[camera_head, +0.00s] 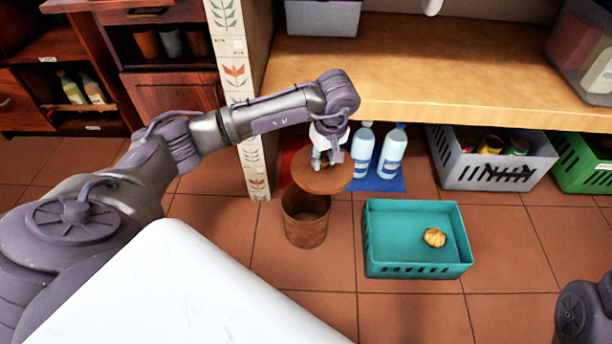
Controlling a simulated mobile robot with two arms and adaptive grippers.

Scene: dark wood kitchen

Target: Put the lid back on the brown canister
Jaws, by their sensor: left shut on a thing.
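The brown canister (305,226) stands upright on the tiled floor, its top open and its inside partly visible. My left gripper (327,161) is shut on the round brown lid (321,181), gripping it near the middle of its top. The lid looks roughly level. It appears above and slightly right of the canister's opening and covers part of the far rim in the picture. A gap between lid and canister seems to show, but its exact height is hard to tell. My right gripper is out of view; only part of that arm shows at the lower right.
A teal basket (378,267) holding an onion-like item (434,237) stands right of the canister. Two bottles (391,152) stand on a blue mat (392,184) behind the lid. A grey crate (541,163) of cans and a wooden shelf (430,75) are behind. A tiled pillar (240,95) stands left.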

